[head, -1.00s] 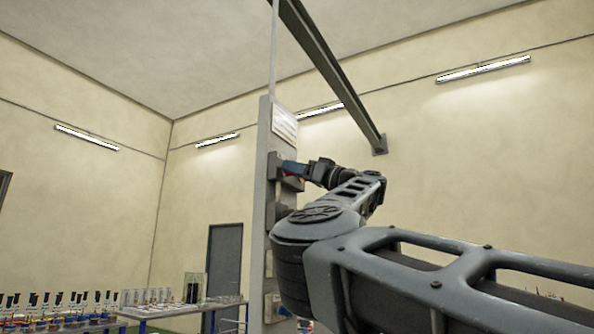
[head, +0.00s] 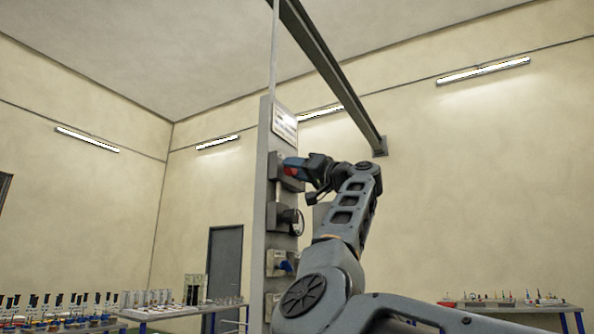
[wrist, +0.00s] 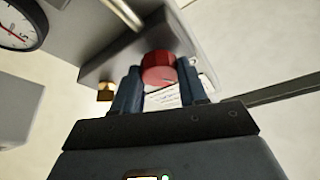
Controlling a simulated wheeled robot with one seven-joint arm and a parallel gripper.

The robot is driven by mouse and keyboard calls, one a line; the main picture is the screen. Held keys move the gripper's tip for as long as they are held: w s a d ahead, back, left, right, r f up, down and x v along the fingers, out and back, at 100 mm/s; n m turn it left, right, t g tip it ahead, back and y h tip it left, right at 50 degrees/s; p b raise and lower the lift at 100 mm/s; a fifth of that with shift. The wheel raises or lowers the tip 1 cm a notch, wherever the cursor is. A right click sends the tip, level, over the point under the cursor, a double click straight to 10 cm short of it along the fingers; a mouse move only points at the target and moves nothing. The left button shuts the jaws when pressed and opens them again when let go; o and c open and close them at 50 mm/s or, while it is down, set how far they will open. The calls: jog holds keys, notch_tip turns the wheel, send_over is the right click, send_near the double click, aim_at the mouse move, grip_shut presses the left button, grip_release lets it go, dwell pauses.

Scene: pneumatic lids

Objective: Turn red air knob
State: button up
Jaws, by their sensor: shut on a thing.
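The red air knob (wrist: 159,68) sits on a grey unit (wrist: 135,48) in the wrist view. My gripper (wrist: 160,85) has one finger on each side of the knob and is shut on it. In the head view my gripper (head: 297,168) reaches the upper part of the grey panel (head: 264,215). A bit of red shows at its tip there, and most of the knob is hidden by the fingers.
Lower on the panel are a dark round fitting (head: 291,221) and a blue handle (head: 287,266). Laden tables (head: 170,311) stand further back.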

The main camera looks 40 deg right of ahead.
jog(key=shift+s+a+r+m+g+h+p, duration=0.1)
jog(key=shift+m+g+h+p, duration=0.6)
jog(key=shift+m+p, duration=1.45)
jog(key=shift+w+d+r+m+g+h+p, duration=0.1)
jog(key=shift+m+g+h+p, duration=0.7)
jog(key=shift+m, duration=2.1)
jog(key=shift+s+a+r+m+g+h+p, duration=0.1)
jog(key=shift+m+g+h+p, duration=0.2)
jog(key=shift+m+h+p, duration=1.35)
jog(key=shift+f+m+y+p, duration=0.1)
jog(key=shift+m+y+p, duration=0.6)
jog(key=shift+m, duration=0.4)
jog(key=o, duration=1.1)
jog(key=shift+c, duration=0.2)
jog(key=s+b, duration=0.3)
jog(key=s, duration=0.4)
jog(key=shift+s+a, duration=0.15)
jog(key=shift+s, duration=0.25)
